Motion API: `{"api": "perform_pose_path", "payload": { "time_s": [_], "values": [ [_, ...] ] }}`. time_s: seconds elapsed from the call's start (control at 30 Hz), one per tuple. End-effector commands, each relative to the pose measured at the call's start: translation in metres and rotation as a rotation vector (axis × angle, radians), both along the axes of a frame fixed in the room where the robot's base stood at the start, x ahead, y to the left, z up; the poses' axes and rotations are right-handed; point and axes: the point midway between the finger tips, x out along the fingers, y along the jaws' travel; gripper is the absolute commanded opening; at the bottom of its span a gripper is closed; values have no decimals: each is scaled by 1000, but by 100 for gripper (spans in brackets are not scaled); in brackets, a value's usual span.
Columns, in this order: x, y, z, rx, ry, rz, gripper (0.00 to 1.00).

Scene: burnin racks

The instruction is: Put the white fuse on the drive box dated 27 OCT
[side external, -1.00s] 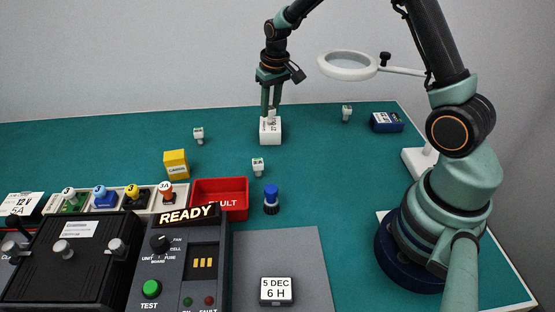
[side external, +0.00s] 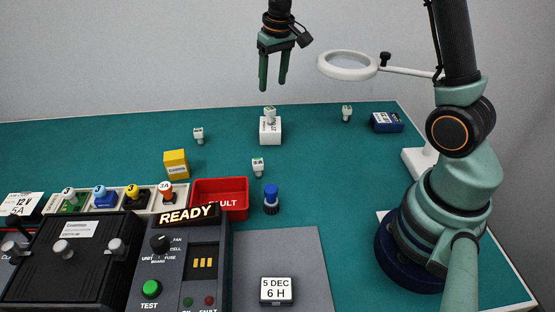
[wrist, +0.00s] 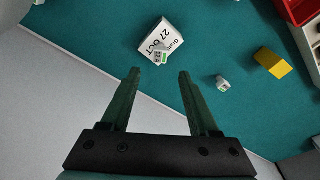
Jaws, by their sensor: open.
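The white drive box (side external: 270,131) stands on the green mat toward the back. Its label reads 27 OCT on the same box in the wrist view (wrist: 152,40). A white fuse (side external: 269,114) rests on top of that box, and it also shows in the wrist view (wrist: 158,56). My gripper (side external: 273,88) is above the box, apart from the fuse, with its fingers spread and nothing between them. It also shows in the wrist view (wrist: 159,72).
Other small white fuses stand on the mat at the left (side external: 198,136), front (side external: 258,167) and right (side external: 347,113). A yellow box (side external: 176,164), red FAULT tray (side external: 220,197), blue-topped part (side external: 271,199) and dark blue box (side external: 387,122) stand around. A magnifier ring (side external: 347,65) hangs right of my gripper.

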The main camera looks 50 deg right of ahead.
Motion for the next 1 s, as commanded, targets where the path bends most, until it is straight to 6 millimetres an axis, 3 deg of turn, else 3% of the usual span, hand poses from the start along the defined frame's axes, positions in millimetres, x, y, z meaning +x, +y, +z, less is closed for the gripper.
{"api": "perform_pose_path", "payload": {
  "time_s": [0.1,0.33,0.47,0.73,1.0],
  "values": [
    [-2,0,19,-1,-3,0,61],
    [-7,3,37,-1,-8,4,61],
    [-22,15,54,-9,-41,25,61],
    [-85,54,93,-26,-164,101,61],
    [-149,81,97,-37,-285,174,61]
  ]
}}
